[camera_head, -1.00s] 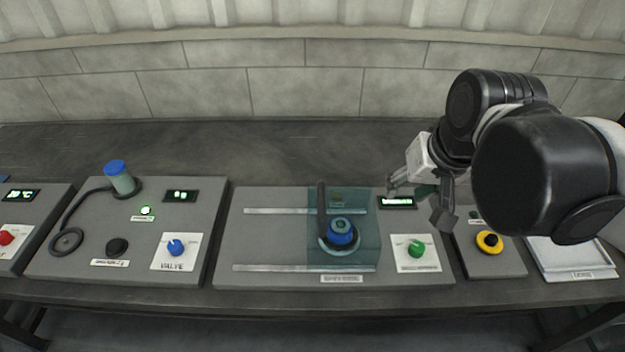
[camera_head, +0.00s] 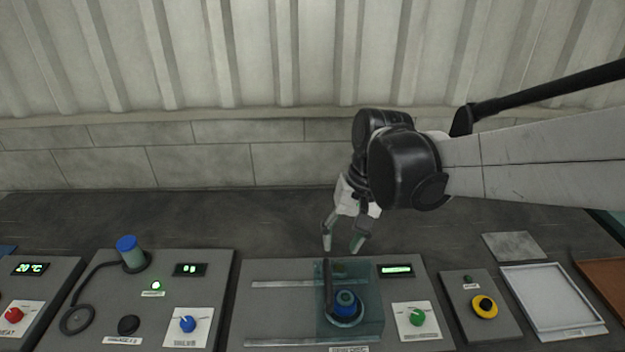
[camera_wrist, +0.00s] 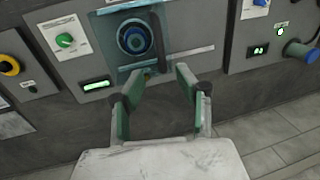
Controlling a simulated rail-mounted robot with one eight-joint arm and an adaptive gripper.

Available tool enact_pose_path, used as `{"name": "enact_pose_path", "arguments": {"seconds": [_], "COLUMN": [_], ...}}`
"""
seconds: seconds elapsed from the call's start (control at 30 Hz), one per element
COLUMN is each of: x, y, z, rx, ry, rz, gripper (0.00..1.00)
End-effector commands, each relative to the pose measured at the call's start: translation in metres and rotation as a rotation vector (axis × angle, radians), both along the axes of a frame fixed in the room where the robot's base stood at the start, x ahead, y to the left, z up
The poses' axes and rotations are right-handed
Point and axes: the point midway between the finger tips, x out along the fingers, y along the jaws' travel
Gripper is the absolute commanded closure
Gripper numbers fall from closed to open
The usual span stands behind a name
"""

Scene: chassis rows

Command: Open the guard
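The guard (camera_head: 370,318) is a clear teal sliding cover on two pale rails, at the right part of the middle panel. It sits over a blue round knob (camera_head: 345,303). A dark upright handle bar (camera_head: 327,287) stands at the guard's left side. In the wrist view the guard (camera_wrist: 122,24), the knob (camera_wrist: 133,38) and the handle (camera_wrist: 158,42) lie beyond the fingertips. My gripper (camera_head: 342,246) is open and empty, above and behind the panel's far edge, apart from the handle. In the wrist view my gripper (camera_wrist: 156,72) shows both fingers spread.
Rails (camera_head: 290,284) run left of the guard with free length. A green knob (camera_head: 417,317) and lit display (camera_head: 397,270) are to the right. The left panel has a blue valve knob (camera_head: 187,324) and a blue-capped cylinder (camera_head: 130,254).

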Motion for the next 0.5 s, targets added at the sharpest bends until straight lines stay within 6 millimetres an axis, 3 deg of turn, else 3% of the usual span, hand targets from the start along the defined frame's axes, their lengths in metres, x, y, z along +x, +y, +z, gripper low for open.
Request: {"name": "enact_pose_path", "arguments": {"seconds": [0.5], "x": [0.001], "y": [0.016], "z": [-0.083], "rx": [0.0], "ry": [-0.001], "rz": [0.001], "gripper": [0.67]}}
